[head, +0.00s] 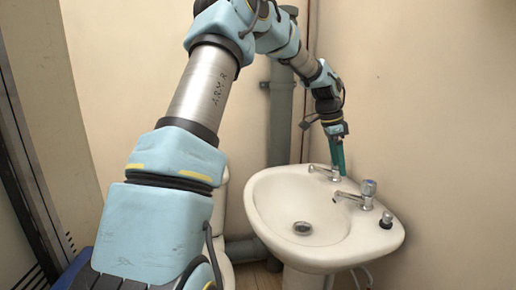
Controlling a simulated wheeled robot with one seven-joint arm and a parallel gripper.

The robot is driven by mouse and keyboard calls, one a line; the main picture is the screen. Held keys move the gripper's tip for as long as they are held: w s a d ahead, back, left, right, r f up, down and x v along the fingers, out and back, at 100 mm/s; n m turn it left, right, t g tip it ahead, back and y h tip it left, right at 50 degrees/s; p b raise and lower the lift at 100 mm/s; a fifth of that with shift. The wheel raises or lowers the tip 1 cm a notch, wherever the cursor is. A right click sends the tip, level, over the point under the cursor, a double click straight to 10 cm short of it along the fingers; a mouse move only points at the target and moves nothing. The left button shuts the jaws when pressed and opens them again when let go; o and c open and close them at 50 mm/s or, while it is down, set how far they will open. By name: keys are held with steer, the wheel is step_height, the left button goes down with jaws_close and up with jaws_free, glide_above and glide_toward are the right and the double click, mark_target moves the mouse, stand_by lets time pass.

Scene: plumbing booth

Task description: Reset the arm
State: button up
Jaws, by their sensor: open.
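My arm rises from the lower left of the head view and bends over at the top towards the sink. My gripper (337,152) points down above the back rim of the white sink (270,205). Its fingers look teal and sit by the far tap (325,172), overlapping it in the picture. I cannot tell whether they touch it. The gripper is open, and I see nothing held in it.
A grey-green pipe (280,125) stands behind the arm. Beige walls close in behind and to the right. The sink bowl is empty.

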steer(key=s+a+f+n+y, duration=0.1)
steer(key=s+a+n, duration=0.5)
steer(key=a, duration=0.5)
steer(key=s+a+f+n+t, duration=0.1)
steer(key=s+a+n, duration=0.4)
steer(key=a, duration=0.6)
steer(key=s+a+f+n+t+y, duration=0.1)
steer(key=s+a+n, duration=0.5)
steer(key=a, duration=0.5)
steer(key=shift+s+f+n+y, duration=0.3)
steer(key=shift+s+f, duration=0.1)
steer(key=shift+s, duration=0.6)
steer(key=shift+d, duration=0.1)
